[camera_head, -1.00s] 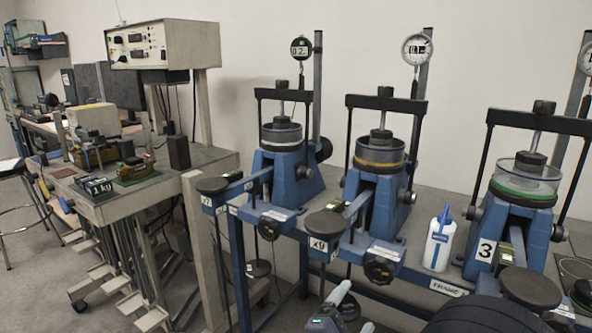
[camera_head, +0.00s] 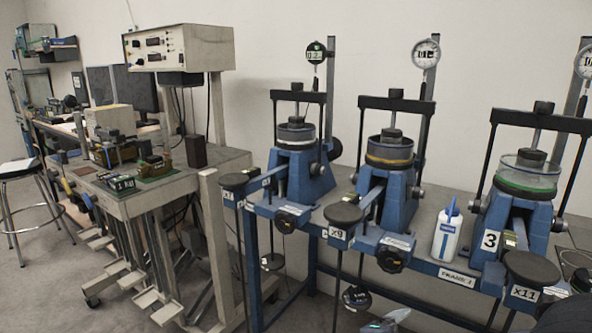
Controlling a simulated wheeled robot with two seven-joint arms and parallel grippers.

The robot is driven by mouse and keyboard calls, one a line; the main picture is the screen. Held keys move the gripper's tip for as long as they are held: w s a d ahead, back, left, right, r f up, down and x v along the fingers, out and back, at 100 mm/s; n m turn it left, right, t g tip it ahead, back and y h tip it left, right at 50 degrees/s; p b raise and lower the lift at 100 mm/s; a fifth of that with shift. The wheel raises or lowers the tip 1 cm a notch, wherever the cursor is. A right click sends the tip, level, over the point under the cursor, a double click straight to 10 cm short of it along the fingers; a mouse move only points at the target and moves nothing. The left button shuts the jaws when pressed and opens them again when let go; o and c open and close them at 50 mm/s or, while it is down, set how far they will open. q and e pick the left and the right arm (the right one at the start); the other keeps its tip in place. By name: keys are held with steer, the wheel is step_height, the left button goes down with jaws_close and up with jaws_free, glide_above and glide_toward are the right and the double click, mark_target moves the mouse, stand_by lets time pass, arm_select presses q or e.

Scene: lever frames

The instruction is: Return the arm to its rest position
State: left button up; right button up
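A grey piece with a small green light (camera_head: 385,324) shows at the bottom edge, right of centre. It looks like the end of my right arm, cut off by the frame; its fingertips cannot be made out. A dark rounded part, probably my own arm, is at the bottom right corner. No held object is visible. My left gripper is out of view. The grey piece is below and in front of the bench with the lever frames (camera_head: 402,180), near a hanging black weight (camera_head: 356,297).
Blue lever frames with dial gauges stand along the bench. A white bottle (camera_head: 446,236) stands near its front edge. Black lever pads (camera_head: 343,213) jut out in front. A grey cart (camera_head: 160,200) and a stool (camera_head: 22,168) are left; floor shows at lower left.

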steer(key=s+d+f+m+g+y, duration=0.3)
steer(key=s+m+g+y, duration=0.15)
steer(key=s, duration=0.35)
steer(key=s+d+f+m+g+y, duration=0.3)
steer(key=s+m+y, duration=0.25)
steer(key=s, duration=0.35)
steer(key=s+a+r+m+t+y, duration=0.3)
steer(key=a+r+m+t+y, duration=0.1)
steer(key=a+r+m+y, duration=0.15)
step_height(320, 180, up, 15)
steer(key=p, duration=1.5)
steer(key=shift+w+f+h, duration=0.2)
steer(key=shift+w+h, duration=0.05)
steer(key=shift+h, duration=0.1)
